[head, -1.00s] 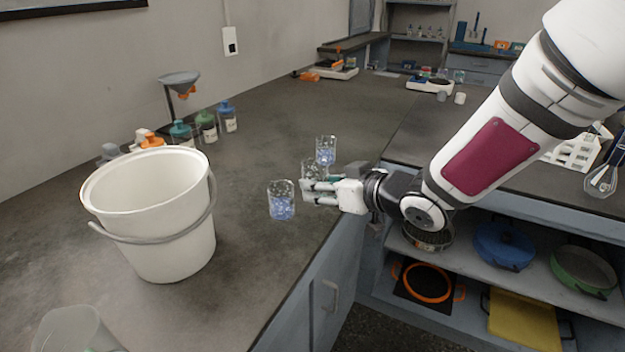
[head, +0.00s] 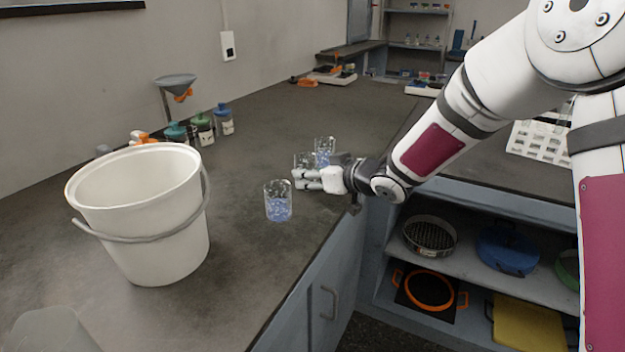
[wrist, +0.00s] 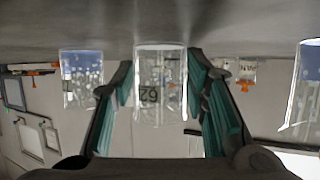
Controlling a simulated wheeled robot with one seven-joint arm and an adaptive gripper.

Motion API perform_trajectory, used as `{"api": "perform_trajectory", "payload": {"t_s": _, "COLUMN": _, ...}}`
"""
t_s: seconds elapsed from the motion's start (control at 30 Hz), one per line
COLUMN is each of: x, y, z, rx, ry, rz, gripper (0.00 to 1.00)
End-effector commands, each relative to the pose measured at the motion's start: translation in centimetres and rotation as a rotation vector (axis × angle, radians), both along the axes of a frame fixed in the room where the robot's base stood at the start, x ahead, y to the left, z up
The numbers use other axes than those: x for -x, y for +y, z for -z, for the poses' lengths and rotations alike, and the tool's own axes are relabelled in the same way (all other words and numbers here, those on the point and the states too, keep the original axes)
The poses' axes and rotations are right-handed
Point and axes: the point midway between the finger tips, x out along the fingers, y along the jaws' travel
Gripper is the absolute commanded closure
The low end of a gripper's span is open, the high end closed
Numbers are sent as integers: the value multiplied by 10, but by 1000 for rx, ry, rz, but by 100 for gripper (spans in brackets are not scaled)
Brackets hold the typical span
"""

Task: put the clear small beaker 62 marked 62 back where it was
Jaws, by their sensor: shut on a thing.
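The clear small beaker 62 (wrist: 150,70) stands between my fingers in the wrist view, with its mark 62 upside down there. In the head view the beaker (head: 303,159) shows only in part behind my fingers. My gripper (head: 299,178) is shut on it, over the counter near its front edge. Whether the beaker's base touches the counter I cannot tell. A beaker with blue contents (head: 278,204) stands left of my gripper, and another one (head: 325,147) stands just behind.
A large white bucket (head: 145,225) stands to the left on the dark counter (head: 235,270). Several lidded jars (head: 202,128) and a funnel on a stand (head: 176,82) are along the wall. The counter between bucket and beakers is clear. Below right is an open shelf (head: 460,262).

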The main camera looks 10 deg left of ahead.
Motion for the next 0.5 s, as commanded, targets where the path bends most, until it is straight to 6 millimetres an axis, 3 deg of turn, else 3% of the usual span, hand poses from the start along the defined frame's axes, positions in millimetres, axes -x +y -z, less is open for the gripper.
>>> {"api": "perform_trajectory", "payload": {"t_s": 0.37, "x": 0, "y": 0, "z": 3, "rx": 0, "ry": -3, "rz": -1, "gripper": 89}}
{"api": "perform_trajectory", "payload": {"t_s": 0.4, "x": 0, "y": 0, "z": 3, "rx": 0, "ry": -3, "rz": -1, "gripper": 50}}
{"api": "perform_trajectory", "payload": {"t_s": 0.47, "x": 0, "y": 0, "z": 3, "rx": 0, "ry": -3, "rz": -1, "gripper": 39}}
{"api": "perform_trajectory", "payload": {"t_s": 0.5, "x": 0, "y": 0, "z": 2, "rx": 0, "ry": -3, "rz": -1, "gripper": 39}}
